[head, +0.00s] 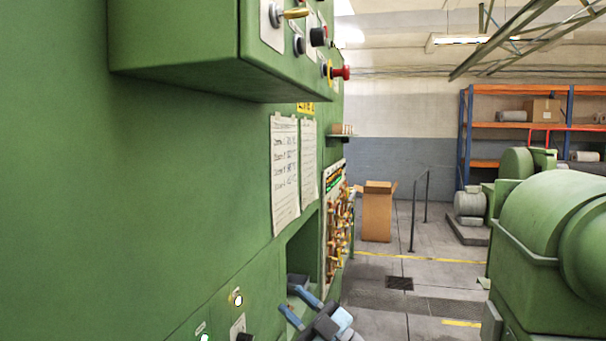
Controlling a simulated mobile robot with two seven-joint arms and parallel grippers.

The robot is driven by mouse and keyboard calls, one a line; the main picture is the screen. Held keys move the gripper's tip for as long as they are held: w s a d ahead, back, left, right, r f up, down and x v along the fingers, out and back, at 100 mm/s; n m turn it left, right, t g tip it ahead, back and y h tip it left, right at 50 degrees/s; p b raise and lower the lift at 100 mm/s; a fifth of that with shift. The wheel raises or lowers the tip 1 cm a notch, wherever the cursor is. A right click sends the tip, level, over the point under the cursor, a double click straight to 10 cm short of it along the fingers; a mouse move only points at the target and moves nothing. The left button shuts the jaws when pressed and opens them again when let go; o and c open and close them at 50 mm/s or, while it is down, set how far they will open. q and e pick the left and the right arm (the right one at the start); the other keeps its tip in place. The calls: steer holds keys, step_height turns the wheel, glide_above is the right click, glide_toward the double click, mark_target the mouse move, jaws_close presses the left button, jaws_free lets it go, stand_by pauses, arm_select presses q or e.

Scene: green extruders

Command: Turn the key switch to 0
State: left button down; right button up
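A green control box (190,55) juts out at the top, cut off by the top edge. On its face, a brass-coloured key-like piece (294,13) sticks out of a round metal switch, the likely key switch. Its position markings are too small to read. My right gripper (291,299) is at the bottom centre, well below the box, beside the green machine wall. Its two blue-grey fingers are apart with nothing between them. My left gripper is not in view.
A red mushroom button (340,73) and a black knob (318,37) protrude nearby on the box. Paper sheets (285,175) hang below. Several brass fittings (338,215) line the wall farther back. A green machine (550,250) stands at right, with open floor between.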

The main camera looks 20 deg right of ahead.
steer(key=s+r+n+g+y+b, duration=0.25)
steer(key=r+n+g, duration=0.55)
steer(key=r, duration=0.6)
steer(key=s+r+n+g+y+b, duration=0.25)
steer(key=r+n+g, duration=0.35)
steer(key=r+n, duration=0.6)
steer(key=m+t+h, duration=0.1)
steer(key=t+h, duration=0.5)
steer(key=h, duration=0.1)
glide_toward(302, 13)
steer(key=x, duration=0.3)
steer(key=w+x, duration=0.1)
steer(key=x, duration=0.6)
steer(key=shift+w+d+r, duration=0.25)
steer(key=shift+r, duration=0.05)
jaws_close()
